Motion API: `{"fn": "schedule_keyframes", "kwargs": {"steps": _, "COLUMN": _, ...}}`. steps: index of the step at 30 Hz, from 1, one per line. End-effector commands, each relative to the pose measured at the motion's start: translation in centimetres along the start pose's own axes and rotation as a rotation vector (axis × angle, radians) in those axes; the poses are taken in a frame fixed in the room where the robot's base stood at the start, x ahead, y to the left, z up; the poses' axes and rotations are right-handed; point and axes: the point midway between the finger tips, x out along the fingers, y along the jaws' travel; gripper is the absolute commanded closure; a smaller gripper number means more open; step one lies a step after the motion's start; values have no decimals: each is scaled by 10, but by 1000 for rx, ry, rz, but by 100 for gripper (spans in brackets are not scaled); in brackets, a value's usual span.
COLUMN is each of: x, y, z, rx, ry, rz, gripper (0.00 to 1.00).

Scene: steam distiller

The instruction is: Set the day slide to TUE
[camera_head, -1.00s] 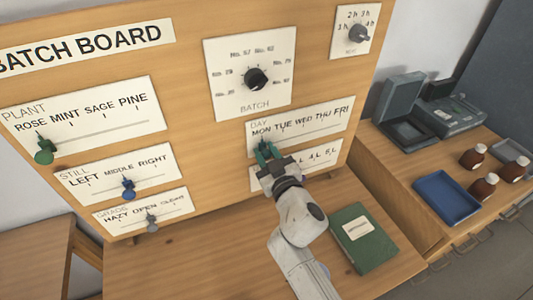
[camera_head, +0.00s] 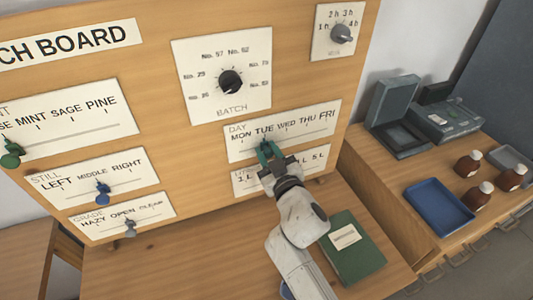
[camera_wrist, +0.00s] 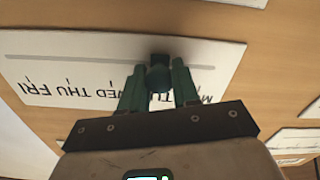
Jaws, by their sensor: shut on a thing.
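The DAY panel (camera_head: 233,152) is a white plate with a slot under the words MON, TUE, WED, THU and FRI. The day slide's dark knob (camera_wrist: 158,74) sits on the slot, between my green fingers. My gripper (camera_head: 268,152) is shut on this knob from below. In the head view the fingertips are just under the word TUE. In the wrist view the panel shows upside down, and the fingers partly hide the words TUE and MON. The exact tick at the knob is hidden.
The LITRES panel below is partly covered by my gripper. The BATCH dial (camera_head: 231,82) is above left. PLANT, STILL and GRADE slides are at left. A green book (camera_head: 350,248) lies on the bench below. A blue tray (camera_head: 439,206) and brown bottles are at right.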

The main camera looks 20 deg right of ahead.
Motion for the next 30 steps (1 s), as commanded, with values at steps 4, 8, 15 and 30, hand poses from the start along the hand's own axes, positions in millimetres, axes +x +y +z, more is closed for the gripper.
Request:
{"fn": "schedule_keyframes", "kwargs": {"steps": 4, "x": 0, "y": 0, "z": 0, "rx": -1, "ry": 1, "rz": -1, "gripper": 100}}
{"fn": "schedule_keyframes", "kwargs": {"steps": 8, "x": 0, "y": 0, "z": 0, "rx": -2, "ry": 1, "rz": -1, "gripper": 69}}
{"fn": "schedule_keyframes", "kwargs": {"steps": 15, "x": 0, "y": 0, "z": 0, "rx": -2, "ry": 1, "rz": 0, "gripper": 46}}
{"fn": "schedule_keyframes", "kwargs": {"steps": 30, "x": -24, "y": 0, "z": 1, "rx": -1, "ry": 1, "rz": -1, "gripper": 44}}
